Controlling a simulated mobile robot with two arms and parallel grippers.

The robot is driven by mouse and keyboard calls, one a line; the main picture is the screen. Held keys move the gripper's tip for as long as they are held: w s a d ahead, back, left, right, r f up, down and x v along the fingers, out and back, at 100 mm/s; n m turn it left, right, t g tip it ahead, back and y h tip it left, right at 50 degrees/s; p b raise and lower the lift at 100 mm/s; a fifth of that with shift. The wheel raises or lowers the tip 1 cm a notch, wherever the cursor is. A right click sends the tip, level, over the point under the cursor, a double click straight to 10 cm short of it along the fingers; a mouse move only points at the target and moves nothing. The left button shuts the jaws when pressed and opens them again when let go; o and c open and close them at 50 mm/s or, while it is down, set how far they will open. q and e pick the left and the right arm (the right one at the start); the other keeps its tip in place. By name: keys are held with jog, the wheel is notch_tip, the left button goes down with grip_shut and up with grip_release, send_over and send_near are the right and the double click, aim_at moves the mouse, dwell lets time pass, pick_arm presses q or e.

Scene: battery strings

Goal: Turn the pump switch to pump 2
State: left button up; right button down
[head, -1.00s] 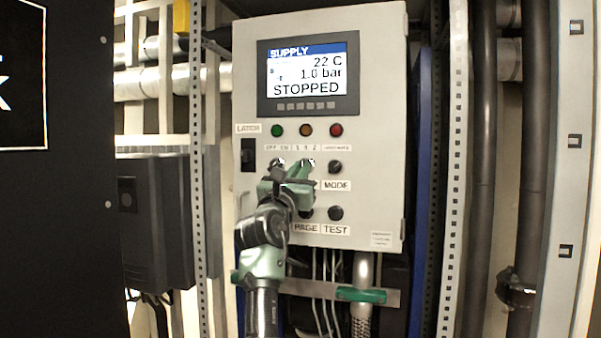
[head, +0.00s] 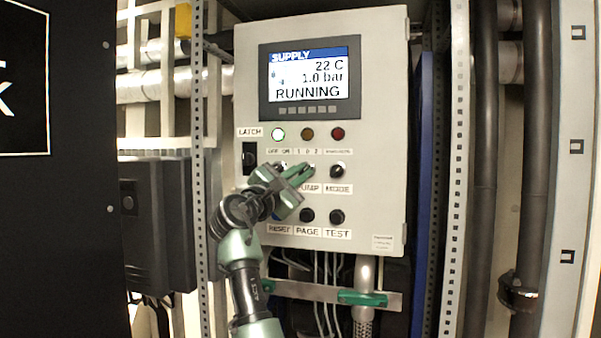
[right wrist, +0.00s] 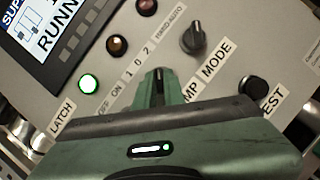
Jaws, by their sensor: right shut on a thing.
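The pump switch (right wrist: 160,73) is on the grey control panel (head: 385,130), under the "1 0 2" label and above the partly covered PUMP label. My right gripper (head: 306,172) is shut on its knob, coming from the lower left with its wrist tilted. In the right wrist view the fingers (right wrist: 160,86) close around the knob and hide most of it, so its pointer position cannot be read. The display (head: 309,75) reads SUPPLY, 22 C, 1.0 bar, RUNNING. The green lamp (head: 278,134) is lit. My left gripper is not in view.
The mode knob (head: 337,169) is close on the right of the gripper. PAGE (head: 307,215) and TEST (head: 336,216) buttons are below. A black latch switch (head: 249,158) is at the left. The amber (head: 307,134) and red (head: 338,133) lamps look unlit.

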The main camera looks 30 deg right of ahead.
jog(key=shift+m, duration=0.4)
jog(key=c, duration=1.5)
grip_release()
jog(key=b+v, duration=0.3)
jog(key=v, duration=0.4)
jog(key=shift+a+b, duration=0.4)
jog(key=shift+f, duration=0.1)
